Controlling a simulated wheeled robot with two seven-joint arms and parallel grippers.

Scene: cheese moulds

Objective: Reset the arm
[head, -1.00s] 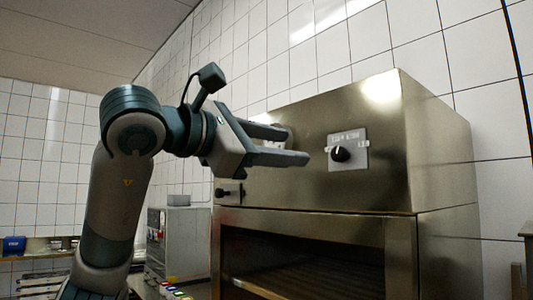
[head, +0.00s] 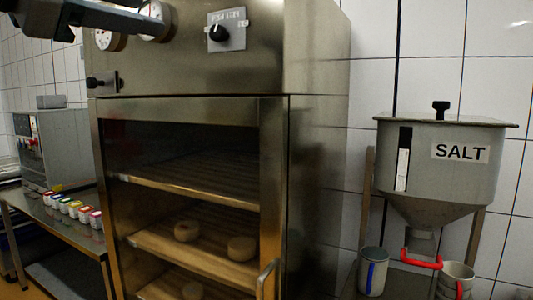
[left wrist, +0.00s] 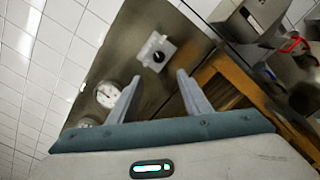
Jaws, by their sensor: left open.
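My left gripper (left wrist: 160,82) is open and empty in the left wrist view, its two fingers apart in front of the steel cabinet. In the head view only a part of my left arm and gripper shows, cut off at the top left edge, in front of the cabinet's gauges. The black control knob (head: 218,33) on its pale plate is to the right of the gripper; it also shows in the left wrist view (left wrist: 158,57), beyond and between the fingers. My right gripper is in neither view.
The steel cabinet (head: 190,77) has slatted shelves with a few round cheeses (head: 241,248). A side table at the left holds a grey box (head: 68,145) and small coloured-lidded containers (head: 72,207).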

